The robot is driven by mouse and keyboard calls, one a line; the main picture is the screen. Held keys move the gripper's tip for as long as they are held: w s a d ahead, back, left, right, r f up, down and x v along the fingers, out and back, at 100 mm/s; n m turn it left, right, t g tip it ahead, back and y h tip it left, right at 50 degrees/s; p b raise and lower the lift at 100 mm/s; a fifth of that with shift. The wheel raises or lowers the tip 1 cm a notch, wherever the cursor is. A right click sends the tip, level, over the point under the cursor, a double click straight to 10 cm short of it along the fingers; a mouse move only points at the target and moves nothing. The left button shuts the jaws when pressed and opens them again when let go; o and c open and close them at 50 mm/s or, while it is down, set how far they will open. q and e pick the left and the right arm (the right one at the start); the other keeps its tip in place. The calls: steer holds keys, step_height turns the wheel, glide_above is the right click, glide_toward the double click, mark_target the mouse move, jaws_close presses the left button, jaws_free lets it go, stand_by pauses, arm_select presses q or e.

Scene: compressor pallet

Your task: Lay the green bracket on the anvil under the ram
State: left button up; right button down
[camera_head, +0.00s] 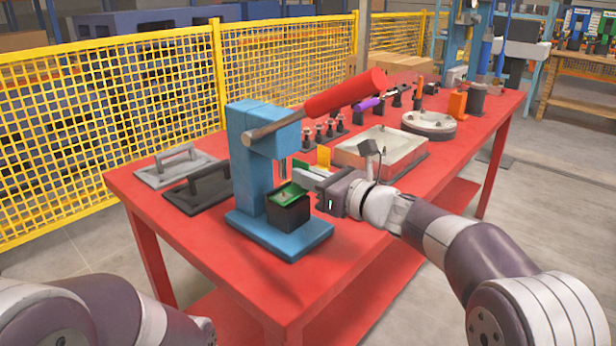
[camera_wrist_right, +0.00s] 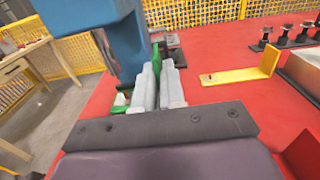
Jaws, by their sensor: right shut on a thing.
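The green bracket (camera_head: 286,194) is directly over the black anvil block (camera_head: 289,217) of the blue press (camera_head: 252,180), beneath the ram (camera_head: 283,168). I cannot tell whether it rests fully on the block. My right gripper (camera_head: 304,176) reaches in from the right and is shut on the bracket. In the right wrist view the bracket (camera_wrist_right: 156,63) shows as a green strip beside the closed fingers (camera_wrist_right: 159,85), which hide part of it. My left gripper is outside the view; only part of my left arm shows.
The red lever handle (camera_head: 346,93) slants up over the table. A yellow bracket (camera_head: 323,156) stands behind my right gripper. A pale tray (camera_head: 382,150) lies to the right, and dark and grey plates with handles (camera_head: 198,188) lie left. The red table's front edge (camera_head: 290,310) is clear.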

steer(key=shift+f, duration=0.1)
stand_by(0.5)
steer(key=c, duration=1.1)
jaws_free()
steer(key=shift+c, duration=0.2)
steer(key=v, duration=1.2)
steer(key=shift+s+d+p, duration=0.25)
steer(key=shift+p, duration=0.1)
